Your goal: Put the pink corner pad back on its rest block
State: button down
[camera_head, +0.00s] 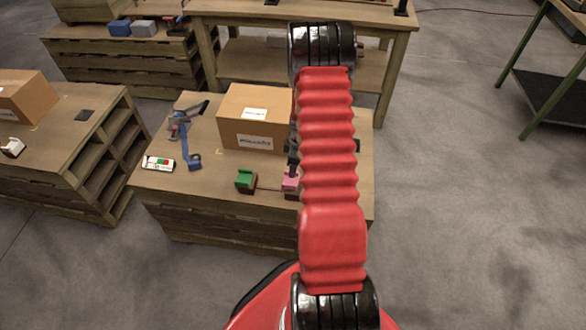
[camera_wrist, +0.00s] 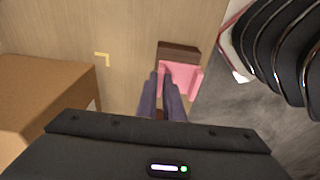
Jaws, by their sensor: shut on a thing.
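The pink corner pad (camera_wrist: 187,80) is between the fingertips of my gripper (camera_wrist: 165,80), which is shut on it. The brown rest block (camera_wrist: 178,52) shows right beside the pad in the wrist view, partly covered by it. In the head view the pink pad (camera_head: 290,183) appears just over the block, near the front edge of the pallet table. I cannot tell whether the pad touches or rests on the block. My red arm hides part of the pad and most of the gripper in the head view.
A green pad (camera_head: 246,179) on a brown block stands to the left. A cardboard box (camera_head: 247,125) is behind. A blue tool (camera_head: 187,130) and a small white item with coloured marks (camera_head: 158,163) lie at the left of the wooden tabletop (camera_head: 222,185).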

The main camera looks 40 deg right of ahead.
jog(key=shift+f, duration=1.2)
jog(key=c, duration=1.8)
grip_release()
jog(key=shift+r, duration=0.15)
jog(key=r, duration=0.4)
jog(key=s+r, duration=0.1)
jog(key=r, duration=0.4)
jog(key=d+r, duration=0.1)
jog(key=r, duration=0.3)
jog(key=shift+s+r, duration=0.15)
